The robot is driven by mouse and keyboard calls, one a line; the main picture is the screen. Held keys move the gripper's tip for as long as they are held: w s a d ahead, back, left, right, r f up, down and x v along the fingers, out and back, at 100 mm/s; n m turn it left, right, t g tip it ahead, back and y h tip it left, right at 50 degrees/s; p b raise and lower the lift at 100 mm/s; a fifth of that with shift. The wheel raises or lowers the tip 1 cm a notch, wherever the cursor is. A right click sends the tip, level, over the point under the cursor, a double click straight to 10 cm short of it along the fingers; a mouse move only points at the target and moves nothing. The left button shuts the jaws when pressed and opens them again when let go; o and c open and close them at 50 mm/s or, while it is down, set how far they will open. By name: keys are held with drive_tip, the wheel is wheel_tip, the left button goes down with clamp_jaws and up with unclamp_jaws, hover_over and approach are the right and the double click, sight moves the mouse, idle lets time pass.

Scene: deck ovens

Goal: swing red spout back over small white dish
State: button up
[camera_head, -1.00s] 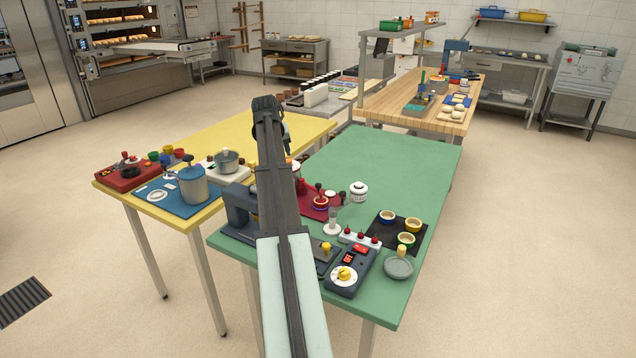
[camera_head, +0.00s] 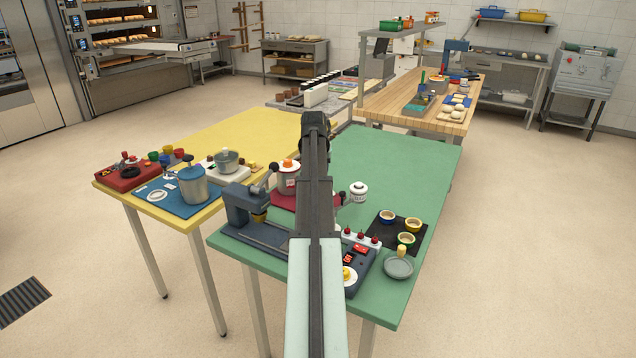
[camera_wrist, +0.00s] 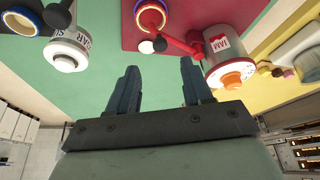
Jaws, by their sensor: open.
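The jam dispenser (camera_head: 287,182) is a grey pot with an orange-and-white top on a red mat (camera_head: 285,202); in the wrist view its JAM label and grey body (camera_wrist: 224,42) show. The red spout (camera_wrist: 180,40) sticks out from the pot towards a black knob and a small white ball. A bowl with a purple rim (camera_wrist: 150,16) lies near the spout's end. I cannot make out the small white dish. My gripper (camera_wrist: 158,70) is open and empty, its fingers apart from the spout. In the head view my arm hides the fingers and part of the mat.
A white sugar jar (camera_head: 358,191) stands right of the mat. A dark blue press (camera_head: 248,208) stands left. The far green tabletop (camera_head: 400,155) is clear.

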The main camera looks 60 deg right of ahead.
drive_tip(key=x, duration=0.7)
drive_tip(key=shift+d+f, duration=0.15)
drive_tip(key=shift+f, duration=0.1)
clamp_jaws()
idle(0.5)
